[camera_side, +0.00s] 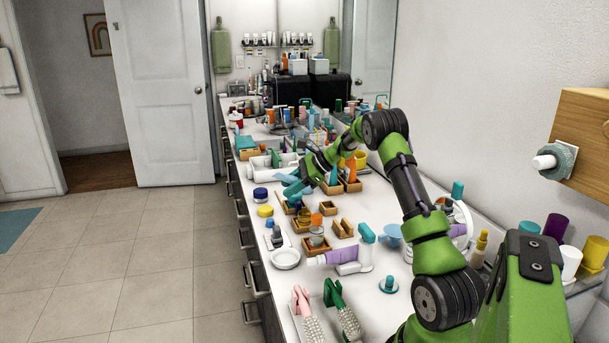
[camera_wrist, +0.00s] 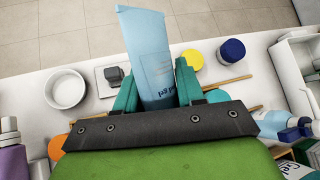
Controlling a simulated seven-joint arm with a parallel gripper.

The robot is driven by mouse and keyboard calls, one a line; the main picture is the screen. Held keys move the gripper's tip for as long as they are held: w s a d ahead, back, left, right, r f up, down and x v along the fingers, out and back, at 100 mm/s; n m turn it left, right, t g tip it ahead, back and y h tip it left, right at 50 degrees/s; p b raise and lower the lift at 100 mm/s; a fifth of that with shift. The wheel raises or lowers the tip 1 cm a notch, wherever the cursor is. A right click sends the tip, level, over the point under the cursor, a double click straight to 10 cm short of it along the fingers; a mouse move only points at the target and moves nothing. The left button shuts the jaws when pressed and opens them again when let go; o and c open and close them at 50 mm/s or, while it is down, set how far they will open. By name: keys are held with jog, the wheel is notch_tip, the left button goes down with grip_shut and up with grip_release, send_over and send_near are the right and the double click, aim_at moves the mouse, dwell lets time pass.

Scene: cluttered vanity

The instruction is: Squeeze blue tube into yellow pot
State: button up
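The light-blue tube (camera_wrist: 146,48) stands between the teal fingers of my gripper (camera_wrist: 157,80) in the wrist view. The fingers are shut on its lower part, and its wide flat end points away from the gripper, towards the counter's edge. In the side view my gripper (camera_side: 297,187) is over the counter, where the tube is hard to make out. The yellow pot (camera_side: 265,211) stands near the counter's front edge, left of and apart from my gripper. It also shows in the wrist view (camera_wrist: 192,60), just right of the tube. Whether the pot is open is unclear.
A blue-lidded jar (camera_side: 260,194) stands beside the pot. A white bowl (camera_side: 285,258) sits nearer the camera. There is little bare room along the front edge.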

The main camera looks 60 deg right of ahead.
jog(key=t+y, duration=0.2)
jog(key=t, duration=0.1)
jog(key=f+m+t+y, duration=0.1)
jog(key=t, duration=0.1)
jog(key=shift+s+d, duration=0.25)
jog(key=shift+y, duration=0.4)
jog(key=shift+w+a+f, duration=0.1)
jog(key=shift+f, duration=2.2)
jog(key=shift+c, duration=1.2)
jog(key=shift+c, duration=1)
